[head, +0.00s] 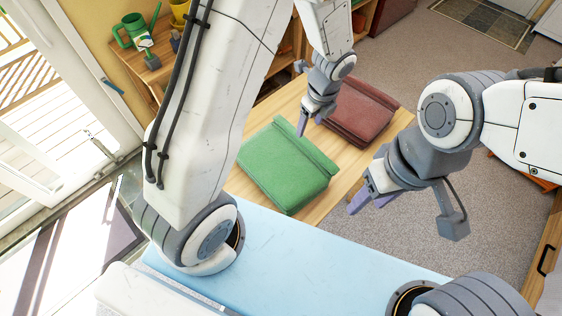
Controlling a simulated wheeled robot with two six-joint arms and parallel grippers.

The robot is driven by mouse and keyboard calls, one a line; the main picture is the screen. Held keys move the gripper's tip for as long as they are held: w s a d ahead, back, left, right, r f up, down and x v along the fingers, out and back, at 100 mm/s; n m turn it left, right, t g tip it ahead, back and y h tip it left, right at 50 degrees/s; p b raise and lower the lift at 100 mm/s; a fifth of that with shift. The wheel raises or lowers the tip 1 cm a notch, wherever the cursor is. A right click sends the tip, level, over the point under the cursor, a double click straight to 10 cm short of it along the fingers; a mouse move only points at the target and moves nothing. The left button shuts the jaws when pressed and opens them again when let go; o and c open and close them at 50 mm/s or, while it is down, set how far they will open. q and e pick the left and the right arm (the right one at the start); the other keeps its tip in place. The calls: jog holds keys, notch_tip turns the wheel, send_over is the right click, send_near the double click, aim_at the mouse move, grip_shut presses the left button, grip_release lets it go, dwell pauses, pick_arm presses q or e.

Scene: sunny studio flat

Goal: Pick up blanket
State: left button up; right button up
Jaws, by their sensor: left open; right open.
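Two folded cloths that look like blankets lie on a wooden table. The green blanket (284,168) is nearer, and the dark red blanket (362,110) lies behind it to the right. My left gripper (309,122) is open, pointing down over the gap between the two blankets, and holds nothing. Its fingers overlap the edges of both in the picture; I cannot tell whether they touch. My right gripper (369,200) is open and empty, to the right of the green blanket near the table's right edge. My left arm hides the area left of the green blanket.
The wooden table (334,193) has little bare room around the blankets. A wooden shelf behind holds a green watering can (133,31) and a yellow pot (180,12). A glass door stands at the left. Open carpet (480,95) lies to the right, with a patterned mat (486,22) beyond.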

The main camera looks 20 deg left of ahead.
aim_at(305, 139)
pick_arm(q)
jog(key=f, duration=0.5)
jog(key=a+f, duration=0.1)
jog(key=f, duration=0.1)
jog(key=shift+w+f, duration=0.25)
grip_shut()
jog(key=shift+w+r, duration=0.1)
dwell(1.0)
